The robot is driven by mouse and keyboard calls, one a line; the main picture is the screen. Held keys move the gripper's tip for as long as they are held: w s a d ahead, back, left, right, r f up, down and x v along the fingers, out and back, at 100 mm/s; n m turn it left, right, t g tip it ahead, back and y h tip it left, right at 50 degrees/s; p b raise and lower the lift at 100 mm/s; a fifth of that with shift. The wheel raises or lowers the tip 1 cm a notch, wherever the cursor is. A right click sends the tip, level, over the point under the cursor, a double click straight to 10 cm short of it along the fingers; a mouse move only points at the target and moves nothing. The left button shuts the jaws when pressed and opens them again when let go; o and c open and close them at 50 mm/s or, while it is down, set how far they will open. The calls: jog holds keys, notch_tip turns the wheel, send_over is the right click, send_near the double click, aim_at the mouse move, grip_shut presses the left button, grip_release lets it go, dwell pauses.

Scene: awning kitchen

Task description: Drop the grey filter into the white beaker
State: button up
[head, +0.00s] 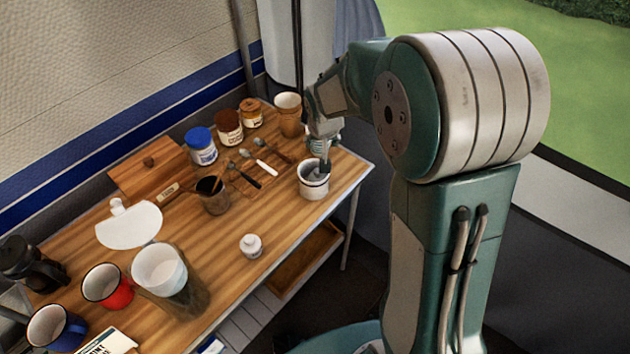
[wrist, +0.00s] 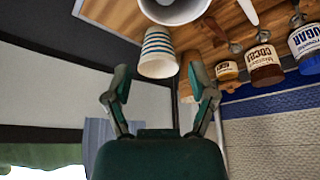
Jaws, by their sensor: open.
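A white beaker with a dark rim (head: 313,184) stands upright near the table's right end; a white round vessel, probably the same one, is cut off at the top of the wrist view (wrist: 175,14). My gripper (head: 322,158) points down right over it in the head view. In the wrist view my gripper (wrist: 158,78) has its fingers spread with nothing between them. A grey shape shows at the beaker's mouth; I cannot tell whether it is the grey filter or a fingertip. I see no grey filter clearly elsewhere.
A blue-striped cup (wrist: 158,52) and a brown cup (head: 289,115) stand close to my gripper.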

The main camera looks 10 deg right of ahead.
jog(key=v, duration=1.1)
jog(key=shift+a+r, duration=0.15)
jog(key=shift+r, duration=0.2)
jog(key=shift+s, duration=0.15)
jog(key=s+r+n, duration=0.1)
jog(key=s+r, duration=0.1)
jog(key=s, duration=0.9)
jog(key=s+r+t, duration=0.1)
jog(key=s+r, duration=0.1)
jog(key=s, duration=1)
jog(key=shift+d+n+y, duration=0.3)
jog(key=shift+n, duration=0.1)
